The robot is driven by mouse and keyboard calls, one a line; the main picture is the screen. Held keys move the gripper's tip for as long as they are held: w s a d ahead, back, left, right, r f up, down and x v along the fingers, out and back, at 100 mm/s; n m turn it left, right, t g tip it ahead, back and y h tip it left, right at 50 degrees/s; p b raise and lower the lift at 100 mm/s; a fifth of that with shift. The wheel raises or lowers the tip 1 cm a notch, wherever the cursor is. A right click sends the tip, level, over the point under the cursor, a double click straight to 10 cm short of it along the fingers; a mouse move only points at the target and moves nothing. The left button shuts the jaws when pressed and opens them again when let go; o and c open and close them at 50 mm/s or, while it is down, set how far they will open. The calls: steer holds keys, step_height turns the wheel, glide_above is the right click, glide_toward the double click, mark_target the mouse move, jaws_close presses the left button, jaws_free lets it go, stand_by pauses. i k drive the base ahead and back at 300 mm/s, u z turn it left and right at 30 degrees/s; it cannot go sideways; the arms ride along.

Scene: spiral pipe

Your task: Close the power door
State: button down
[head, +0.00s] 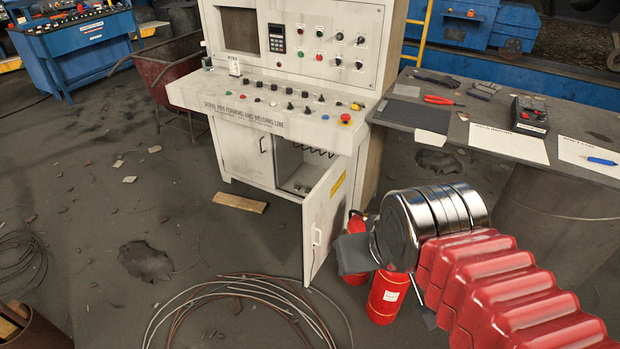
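The power door (326,222) is the right-hand door of the white control cabinet (225,115). The cabinet opening (300,175) shows dark cables inside. The left-hand door (243,150) is shut. My gripper (354,254) is to the right of the open door, at the end of my red and chrome arm. A dark grey finger points toward the door; contact cannot be judged. The wrist hides much of the gripper, so its opening is unclear.
Red fire extinguishers (386,298) stand below my gripper, right of the door. Coiled cables (235,292) lie on the floor in front. A wooden board (240,202) lies before the cabinet. A grey table (480,120) stands at right. Open floor lies left of the door.

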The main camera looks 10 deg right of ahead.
mark_target(324, 212)
steer(key=u, duration=0.4)
steer(key=i, duration=1.55)
steer(key=u, duration=0.1)
